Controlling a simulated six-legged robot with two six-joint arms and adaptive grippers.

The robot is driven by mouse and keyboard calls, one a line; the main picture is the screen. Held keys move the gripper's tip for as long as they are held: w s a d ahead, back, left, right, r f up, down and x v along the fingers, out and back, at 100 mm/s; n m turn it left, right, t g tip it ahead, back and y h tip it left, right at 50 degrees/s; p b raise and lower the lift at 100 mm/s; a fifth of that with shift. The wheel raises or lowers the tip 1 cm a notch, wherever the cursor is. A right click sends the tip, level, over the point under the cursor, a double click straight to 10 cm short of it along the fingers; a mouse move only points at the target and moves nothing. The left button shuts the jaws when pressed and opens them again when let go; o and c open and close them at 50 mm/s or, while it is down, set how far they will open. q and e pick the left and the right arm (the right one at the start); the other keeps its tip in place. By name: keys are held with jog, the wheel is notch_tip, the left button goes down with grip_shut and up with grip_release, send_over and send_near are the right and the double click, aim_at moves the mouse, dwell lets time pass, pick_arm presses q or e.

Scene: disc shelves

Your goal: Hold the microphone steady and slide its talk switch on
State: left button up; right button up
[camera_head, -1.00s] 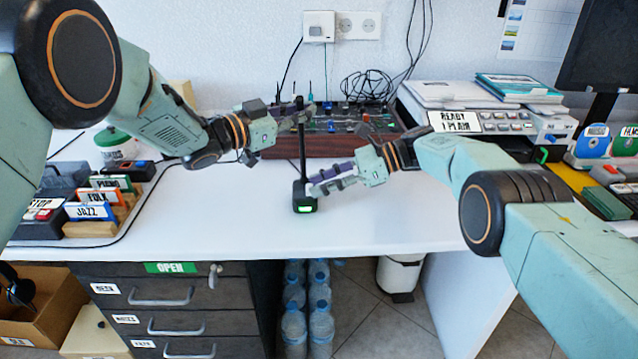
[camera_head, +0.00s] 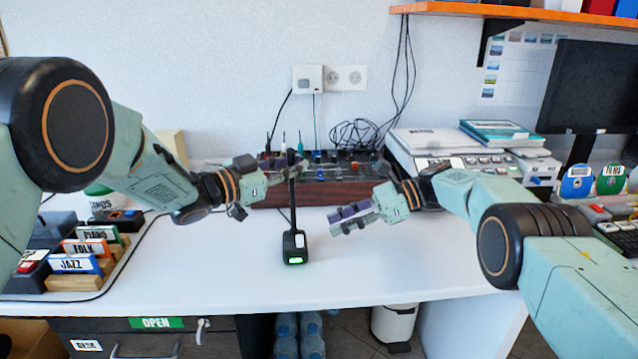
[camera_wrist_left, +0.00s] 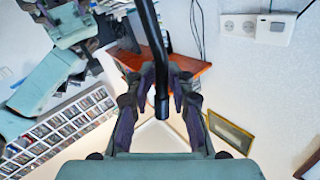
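The microphone has a thin black stem (camera_head: 293,205) and a black block base (camera_head: 294,248) on the white desk in the head view. It stands about upright. A green light glows low on the base front, with a white patch above it. My left gripper (camera_head: 294,168) is shut on the upper stem. In the left wrist view the dark stem (camera_wrist_left: 152,45) runs between the fingers of my left gripper (camera_wrist_left: 162,85). My right gripper (camera_head: 332,223) is to the right of the base, apart from it and empty. How far its fingers are parted is unclear.
A wood-fronted control panel (camera_head: 330,192) with cables stands behind the microphone. Labelled blocks (camera_head: 80,264) stand at left. A printer-like device (camera_head: 455,160) is at right. The desk in front of the microphone (camera_head: 350,280) is clear.

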pick_arm(q)
jog(key=o, duration=0.4)
jog(key=shift+r, duration=0.2)
